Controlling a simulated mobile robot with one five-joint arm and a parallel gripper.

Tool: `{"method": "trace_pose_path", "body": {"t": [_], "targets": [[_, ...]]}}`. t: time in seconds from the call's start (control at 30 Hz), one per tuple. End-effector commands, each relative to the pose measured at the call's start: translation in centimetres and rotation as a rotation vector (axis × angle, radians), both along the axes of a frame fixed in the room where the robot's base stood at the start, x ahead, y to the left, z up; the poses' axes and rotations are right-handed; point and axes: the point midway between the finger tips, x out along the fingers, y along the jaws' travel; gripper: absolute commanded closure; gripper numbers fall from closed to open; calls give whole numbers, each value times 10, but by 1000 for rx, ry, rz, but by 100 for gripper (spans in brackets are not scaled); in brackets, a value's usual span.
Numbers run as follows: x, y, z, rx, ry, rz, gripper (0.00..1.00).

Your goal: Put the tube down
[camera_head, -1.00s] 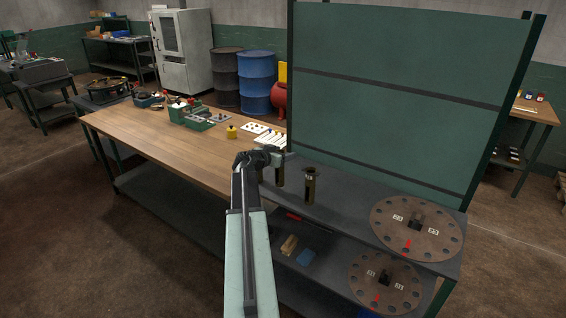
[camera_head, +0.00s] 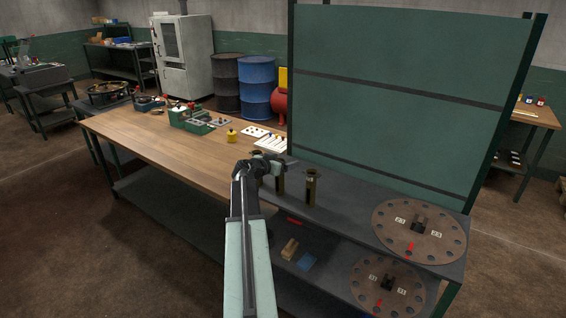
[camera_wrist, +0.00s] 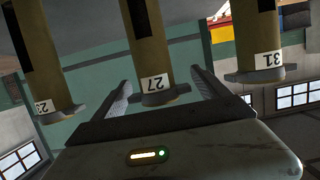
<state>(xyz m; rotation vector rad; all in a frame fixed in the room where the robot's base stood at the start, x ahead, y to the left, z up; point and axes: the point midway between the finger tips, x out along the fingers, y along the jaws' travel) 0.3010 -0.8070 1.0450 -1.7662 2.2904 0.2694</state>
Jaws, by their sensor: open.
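Three dark brass tubes stand in a row on the dark shelf (camera_head: 345,205). In the wrist view they appear upside down: the tube labelled 27 (camera_wrist: 150,50) is in the middle, the tube labelled 31 (camera_wrist: 264,40) at right, and a third tube (camera_wrist: 45,60) at left with its label partly readable. My gripper (camera_wrist: 160,78) is open, one finger on each side of tube 27, with a gap at both sides. In the head view my gripper (camera_head: 275,167) is by the tubes; the right tube (camera_head: 311,187) stands clear of it.
A green backboard (camera_head: 400,100) rises behind the shelf. Two round hole discs, an upper one (camera_head: 440,240) and a lower one (camera_head: 365,292), lie at right. A wooden bench (camera_head: 170,150) with a yellow bottle (camera_head: 232,135) extends left. A tan block (camera_head: 290,249) lies on the lower shelf.

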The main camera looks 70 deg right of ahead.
Motion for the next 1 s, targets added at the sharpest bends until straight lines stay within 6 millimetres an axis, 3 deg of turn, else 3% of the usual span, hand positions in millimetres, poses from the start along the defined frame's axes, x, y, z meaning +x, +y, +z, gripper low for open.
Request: {"method": "trace_pose_path", "body": {"t": [0.3,0.43,0.6,0.9,1.0], "targets": [[17,73,26,0,0,3,15],[24,95,32,0,0,2,15],[28,108,35,0,-1,2,15],[29,109,34,0,0,1,15],[42,119,29,25,9,19,15]]}}
